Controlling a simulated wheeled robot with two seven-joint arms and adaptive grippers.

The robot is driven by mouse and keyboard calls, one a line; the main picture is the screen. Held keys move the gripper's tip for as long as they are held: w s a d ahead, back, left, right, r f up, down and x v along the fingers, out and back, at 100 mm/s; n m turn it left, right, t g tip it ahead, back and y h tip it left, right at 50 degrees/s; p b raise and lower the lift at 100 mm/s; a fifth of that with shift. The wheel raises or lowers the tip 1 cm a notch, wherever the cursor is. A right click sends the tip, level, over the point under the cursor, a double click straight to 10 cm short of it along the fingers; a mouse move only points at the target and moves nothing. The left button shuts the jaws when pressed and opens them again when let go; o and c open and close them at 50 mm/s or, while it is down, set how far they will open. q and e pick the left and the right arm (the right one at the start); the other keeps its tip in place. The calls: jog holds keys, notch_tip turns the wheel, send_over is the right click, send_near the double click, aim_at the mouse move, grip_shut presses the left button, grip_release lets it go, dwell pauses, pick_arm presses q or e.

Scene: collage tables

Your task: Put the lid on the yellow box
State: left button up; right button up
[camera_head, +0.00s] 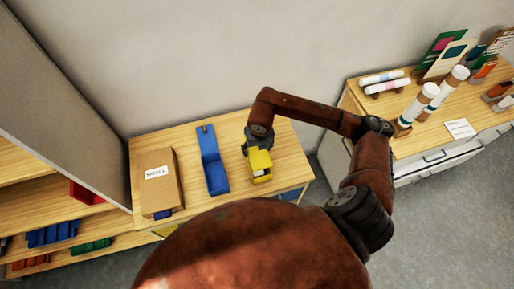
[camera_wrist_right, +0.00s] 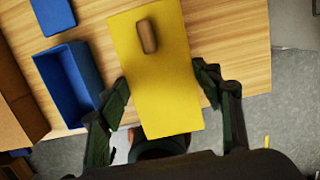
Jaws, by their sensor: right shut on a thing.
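The yellow lid (camera_wrist_right: 165,85) is a flat rectangular panel with a brown knob. My right gripper (camera_wrist_right: 162,92) is shut on it, one finger at each long side. In the head view the right gripper (camera_head: 258,143) reaches down from above, with the yellow lid (camera_head: 259,159) under it. The front part of the yellow box (camera_head: 262,179) shows just below the lid, with a small open part visible. The lid hides most of the box, and I cannot tell whether the two touch. My left gripper is not in view.
A blue open box (camera_head: 216,178) stands left of the yellow one, with a blue lid (camera_head: 206,140) behind it. A brown carton (camera_head: 158,183) is further left on the wooden table (camera_head: 290,160). Another table (camera_head: 410,145) with rolls and cards stands at right.

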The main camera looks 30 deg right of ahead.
jog(key=shift+f+b, duration=1.25)
jog(key=shift+f, duration=1.1)
jog(key=shift+f+b, duration=0.55)
jog(key=shift+f, duration=0.05)
jog(key=shift+f+b, duration=0.6)
jog(key=shift+b, duration=0.35)
jog(key=o, duration=1.2)
jog(key=shift+o, duration=0.5)
jog(key=o, duration=0.4)
jog(key=shift+c, duration=0.2)
jog(key=shift+r, duration=0.15)
